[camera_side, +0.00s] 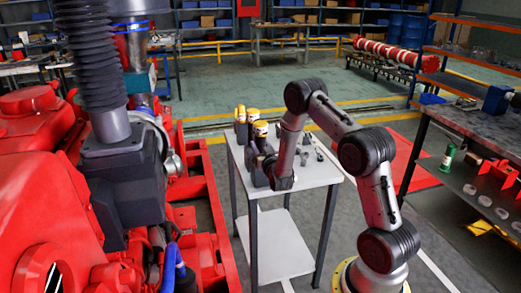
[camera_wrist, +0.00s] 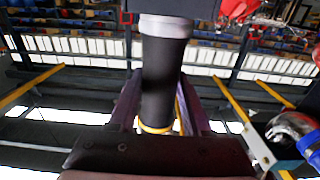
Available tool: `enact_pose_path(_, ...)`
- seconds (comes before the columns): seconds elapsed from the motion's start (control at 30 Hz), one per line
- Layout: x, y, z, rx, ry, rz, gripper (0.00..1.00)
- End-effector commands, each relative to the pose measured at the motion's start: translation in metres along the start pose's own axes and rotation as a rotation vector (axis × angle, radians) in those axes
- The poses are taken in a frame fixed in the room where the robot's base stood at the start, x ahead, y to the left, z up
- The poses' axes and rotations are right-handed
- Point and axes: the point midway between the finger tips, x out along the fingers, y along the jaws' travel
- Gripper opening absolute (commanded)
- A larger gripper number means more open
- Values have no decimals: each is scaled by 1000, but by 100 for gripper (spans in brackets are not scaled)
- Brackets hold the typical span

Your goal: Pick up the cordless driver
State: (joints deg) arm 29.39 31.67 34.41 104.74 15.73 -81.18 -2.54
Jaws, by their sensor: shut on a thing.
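The cordless driver (camera_wrist: 163,75) fills the middle of the wrist view as a dark, rounded body with a pale grey band at its upper end and a yellow ring low down. My gripper (camera_wrist: 157,112) is shut on it, with a finger on each side. In the side view, the yellow and black driver (camera_side: 241,117) shows above the far left part of the white table, by my gripper (camera_side: 258,148). My gripper and wrist hide its lower part. I cannot tell whether it touches the tabletop.
The white table (camera_side: 318,174) carries several small grey metal parts (camera_side: 306,142) right of my gripper. The red pumpset (camera_side: 40,190) stands close on the left. A workbench (camera_side: 460,135) with a green bottle (camera_side: 448,157) is at the right. Open floor lies behind the table.

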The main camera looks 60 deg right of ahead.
Motion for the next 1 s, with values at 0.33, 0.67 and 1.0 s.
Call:
enact_pose_path(0.33, 1, 0, -5, 2, 9, 0, 0)
enact_pose_path(0.67, 1, 0, -37, 3, 13, 0, 0)
enact_pose_path(1.0, 1, 0, -113, 5, 17, 1, 0)
